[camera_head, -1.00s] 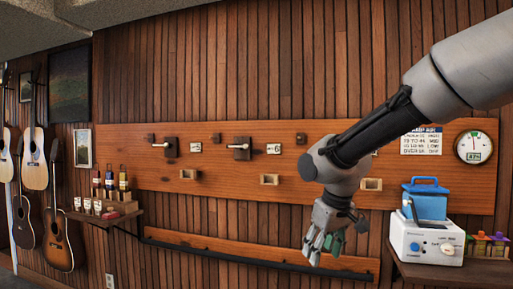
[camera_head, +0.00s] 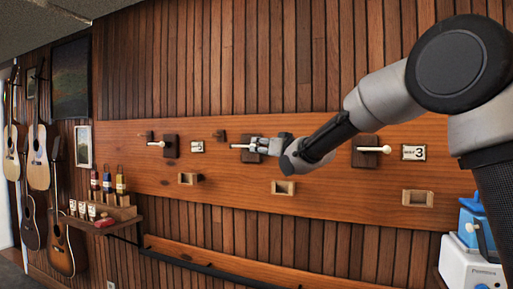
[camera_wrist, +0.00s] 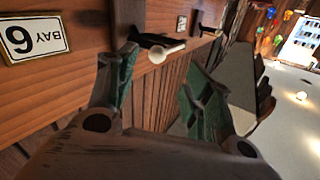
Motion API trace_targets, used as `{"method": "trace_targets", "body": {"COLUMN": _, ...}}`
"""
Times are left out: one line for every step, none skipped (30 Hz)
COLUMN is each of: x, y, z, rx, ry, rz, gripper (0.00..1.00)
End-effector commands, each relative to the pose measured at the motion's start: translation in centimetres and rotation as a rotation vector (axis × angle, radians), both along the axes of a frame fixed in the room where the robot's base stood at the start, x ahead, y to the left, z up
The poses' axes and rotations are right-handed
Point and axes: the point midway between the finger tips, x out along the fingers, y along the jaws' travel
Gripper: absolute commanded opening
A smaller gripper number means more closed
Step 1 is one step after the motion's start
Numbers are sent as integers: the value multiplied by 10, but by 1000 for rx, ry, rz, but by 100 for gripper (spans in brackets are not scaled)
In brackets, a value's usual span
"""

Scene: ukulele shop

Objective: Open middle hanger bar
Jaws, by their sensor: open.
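The middle hanger bar (camera_head: 238,146) is a short bar with a white end, mounted on the wooden wall board (camera_head: 330,180). A bar with a white rounded tip (camera_wrist: 166,53) shows between and just beyond the fingertips, not gripped. Whether a finger touches it, I cannot tell.
Other white-ended bars are at left (camera_head: 156,144) and right (camera_head: 374,149). Small wooden blocks (camera_head: 283,187) stick out below. A bay number sign (camera_wrist: 34,38) appears inverted in the wrist view. A shelf with bottles (camera_head: 118,214) and guitars (camera_head: 38,158) are left; a white machine (camera_head: 470,262) is lower right.

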Motion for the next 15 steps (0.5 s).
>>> {"method": "trace_targets", "body": {"x": 4, "y": 3, "z": -1, "rx": 5, "ry": 5, "rz": -1, "gripper": 51}}
{"method": "trace_targets", "body": {"x": 7, "y": 5, "z": -2, "rx": 5, "ry": 7, "rz": 0, "gripper": 51}}
{"method": "trace_targets", "body": {"x": 12, "y": 8, "z": -2, "rx": 4, "ry": 8, "rz": 0, "gripper": 51}}
{"method": "trace_targets", "body": {"x": 16, "y": 11, "z": -2, "rx": 4, "ry": 8, "rz": -1, "gripper": 51}}
{"method": "trace_targets", "body": {"x": 20, "y": 14, "z": -2, "rx": 4, "ry": 8, "rz": -1, "gripper": 51}}
{"method": "trace_targets", "body": {"x": 26, "y": 18, "z": -3, "rx": 3, "ry": 9, "rz": -1, "gripper": 51}}
{"method": "trace_targets", "body": {"x": 30, "y": 21, "z": -2, "rx": 4, "ry": 8, "rz": -1, "gripper": 51}}
{"method": "trace_targets", "body": {"x": 35, "y": 25, "z": -3, "rx": 3, "ry": 9, "rz": -1, "gripper": 51}}
{"method": "trace_targets", "body": {"x": 40, "y": 28, "z": -3, "rx": 3, "ry": 9, "rz": -2, "gripper": 51}}
{"method": "trace_targets", "body": {"x": 43, "y": 31, "z": -3, "rx": 3, "ry": 9, "rz": -2, "gripper": 51}}
{"method": "trace_targets", "body": {"x": 47, "y": 33, "z": -3, "rx": 3, "ry": 9, "rz": -2, "gripper": 51}}
{"method": "trace_targets", "body": {"x": 51, "y": 36, "z": -2, "rx": 3, "ry": 9, "rz": -2, "gripper": 51}}
{"method": "trace_targets", "body": {"x": 53, "y": 38, "z": -2, "rx": 4, "ry": 8, "rz": -2, "gripper": 51}}
{"method": "trace_targets", "body": {"x": 55, "y": 40, "z": -3, "rx": 3, "ry": 9, "rz": -2, "gripper": 51}}
{"method": "trace_targets", "body": {"x": 58, "y": 41, "z": -2, "rx": 3, "ry": 9, "rz": -2, "gripper": 51}}
